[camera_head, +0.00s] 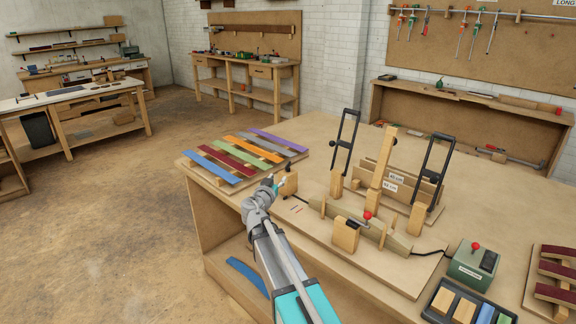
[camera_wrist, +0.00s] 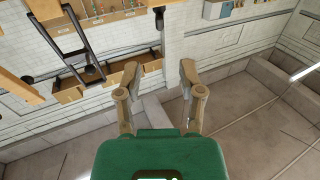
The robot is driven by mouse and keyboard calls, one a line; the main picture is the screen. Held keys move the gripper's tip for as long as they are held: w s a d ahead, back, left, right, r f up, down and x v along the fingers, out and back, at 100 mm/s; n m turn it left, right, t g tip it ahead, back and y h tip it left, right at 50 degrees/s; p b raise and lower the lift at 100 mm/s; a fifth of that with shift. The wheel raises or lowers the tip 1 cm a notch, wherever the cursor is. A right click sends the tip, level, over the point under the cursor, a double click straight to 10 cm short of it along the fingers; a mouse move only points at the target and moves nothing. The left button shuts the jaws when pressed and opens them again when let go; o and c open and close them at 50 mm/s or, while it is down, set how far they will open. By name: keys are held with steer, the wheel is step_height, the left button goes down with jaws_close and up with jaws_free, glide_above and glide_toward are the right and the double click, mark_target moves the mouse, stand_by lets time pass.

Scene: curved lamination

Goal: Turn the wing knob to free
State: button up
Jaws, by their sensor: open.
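My gripper (camera_head: 277,184) is at the left part of the workbench, beside a small wooden block (camera_head: 291,183). In the wrist view my gripper (camera_wrist: 159,75) is open, with its two fingers apart and nothing between them. I cannot pick out a wing knob for certain in either view. Another red knob (camera_head: 475,246) sits on a green control box (camera_head: 471,264).
Two upright black frames (camera_head: 345,140) and a tall wooden post (camera_head: 383,165) stand on the workbench (camera_head: 320,160). Coloured strips (camera_head: 232,160) lie at its left end. A parts tray (camera_head: 440,300) lies front right.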

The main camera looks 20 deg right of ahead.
mark_target(286, 167)
steer(key=x, duration=1.1)
steer(key=shift+w+d, duration=0.2)
steer(key=shift+w, duration=0.15)
jaws_close()
